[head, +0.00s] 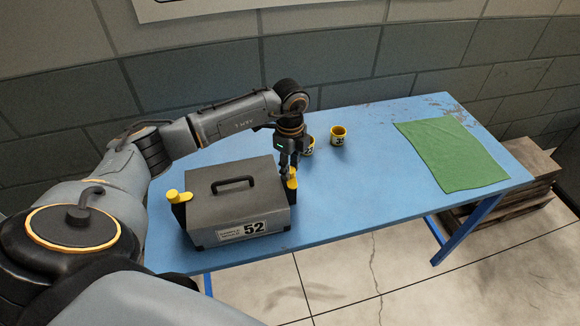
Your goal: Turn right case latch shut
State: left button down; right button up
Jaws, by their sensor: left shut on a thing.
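The grey case (238,203) with a black top handle and the number 52 on its front stands on the left part of the blue table. Its right latch (292,180) is yellow and sits at the case's right end, partly hidden by my gripper. Its left latch (173,196) is yellow and stands out at the left end. My left gripper (287,173) points down at the right end of the case and is shut on the right latch. My right gripper is not in view.
A green cloth (453,154) lies on the right of the blue table (370,205). Wooden pallets (515,190) are stacked beyond the right edge. The table's middle is clear.

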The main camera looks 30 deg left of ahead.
pick_arm(q)
jog(key=m+b, duration=0.2)
jog(key=m, duration=0.2)
jog(key=shift+f, duration=0.1)
jog(key=m+b, duration=0.3)
jog(key=m, duration=0.1)
jog(key=shift+m, duration=0.3)
jog(key=m+b, duration=0.2)
jog(key=m, duration=0.2)
jog(key=shift+m+b, duration=1)
jog(key=shift+m, duration=1.2)
jog(key=shift+r, duration=0.2)
jog(key=c, duration=1)
grip_release()
jog(key=shift+c, duration=0.2)
